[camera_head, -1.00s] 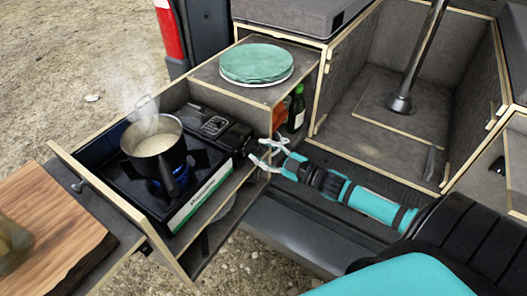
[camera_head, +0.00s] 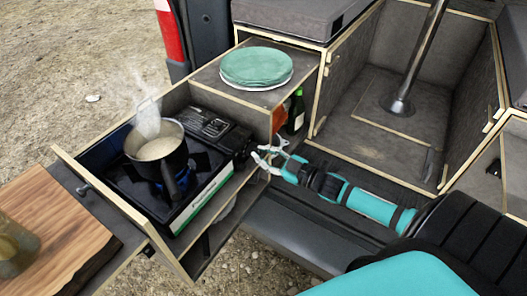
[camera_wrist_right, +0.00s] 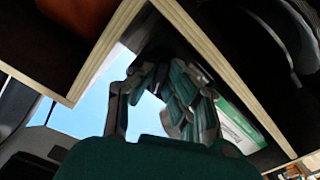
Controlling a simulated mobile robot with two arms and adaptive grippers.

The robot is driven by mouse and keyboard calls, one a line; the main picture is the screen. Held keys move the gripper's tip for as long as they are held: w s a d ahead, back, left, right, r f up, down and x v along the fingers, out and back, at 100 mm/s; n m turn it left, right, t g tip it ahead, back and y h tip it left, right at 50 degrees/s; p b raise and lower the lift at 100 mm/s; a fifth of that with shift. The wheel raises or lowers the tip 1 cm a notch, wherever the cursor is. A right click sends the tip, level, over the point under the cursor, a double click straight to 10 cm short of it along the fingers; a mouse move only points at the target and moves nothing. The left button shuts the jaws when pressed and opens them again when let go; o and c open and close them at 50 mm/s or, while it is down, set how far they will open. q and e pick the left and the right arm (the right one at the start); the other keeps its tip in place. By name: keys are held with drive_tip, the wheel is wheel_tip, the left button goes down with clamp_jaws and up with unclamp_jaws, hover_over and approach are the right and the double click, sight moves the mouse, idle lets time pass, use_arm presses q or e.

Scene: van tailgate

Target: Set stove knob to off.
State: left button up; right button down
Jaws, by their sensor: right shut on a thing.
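The black camping stove (camera_head: 146,190) sits in a pull-out drawer at the left. A steaming pot (camera_head: 160,152) stands on its burner, handle toward me. The dark stove knob (camera_head: 246,151) is at the stove's right end, mostly hidden by the fingers. My right gripper (camera_head: 259,157) is at that end, its fingers closed in on the knob. In the right wrist view the two fingers (camera_wrist_right: 151,88) reach up to a dark part beside the stove's green-and-white front panel (camera_wrist_right: 236,125). The knob's setting cannot be read. My left gripper is not in view.
Wooden drawer walls (camera_head: 122,215) surround the stove. A cabinet with green plates (camera_head: 257,66) on top stands just behind the gripper, with a bottle (camera_head: 296,110) beside it. A cutting board (camera_head: 45,235) with a jar (camera_head: 14,245) is at lower left.

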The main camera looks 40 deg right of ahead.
drive_tip(key=m+p, duration=0.1)
drive_tip(key=m, duration=0.2)
drive_tip(key=shift+r+p, duration=0.1)
drive_tip(key=shift+p, duration=0.25)
drive_tip(key=shift+m+p, duration=0.4)
drive_tip(key=shift+m, duration=0.8)
drive_tip(key=c, duration=1.3)
unclamp_jaws()
drive_tip(key=shift+c, duration=0.2)
drive_tip(key=v, duration=1.2)
